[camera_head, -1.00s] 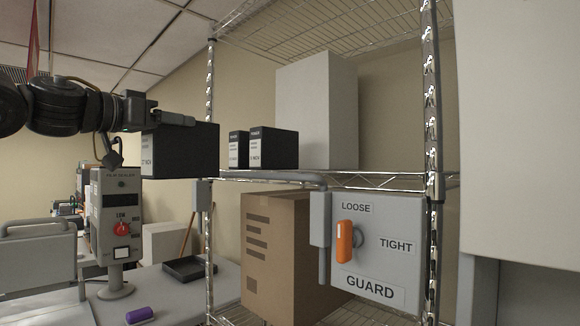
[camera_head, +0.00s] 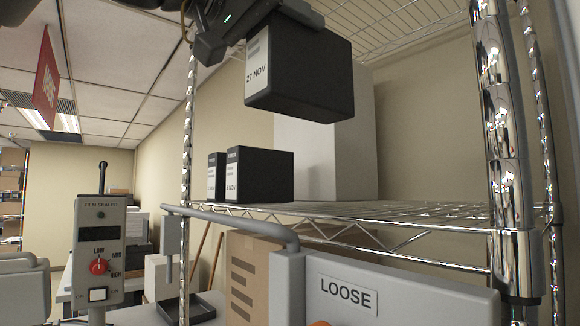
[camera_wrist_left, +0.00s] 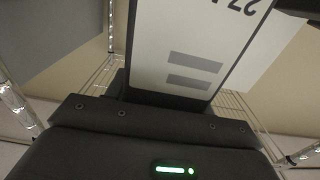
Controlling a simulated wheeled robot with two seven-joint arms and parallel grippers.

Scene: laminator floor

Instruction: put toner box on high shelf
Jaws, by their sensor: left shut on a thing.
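The toner box (camera_head: 305,75) is black with a white label reading "27 NOV". In the head view it hangs in the air above the high wire shelf (camera_head: 400,216), near its front edge. My left gripper (camera_head: 275,18) is shut on the top of the box. In the left wrist view the box's label (camera_wrist_left: 195,50) fills the upper middle, and the gripper body hides the lower part. Two more black toner boxes (camera_head: 262,174) (camera_head: 216,176) stand side by side on the shelf, below and left of the held box. My right gripper is not in view.
A tall white box (camera_head: 345,150) stands on the shelf behind the held box. A chrome post (camera_head: 497,130) bounds the right side, another (camera_head: 188,170) the left. Bare shelf lies right of the standing boxes. A film sealer (camera_head: 99,240) stands lower left.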

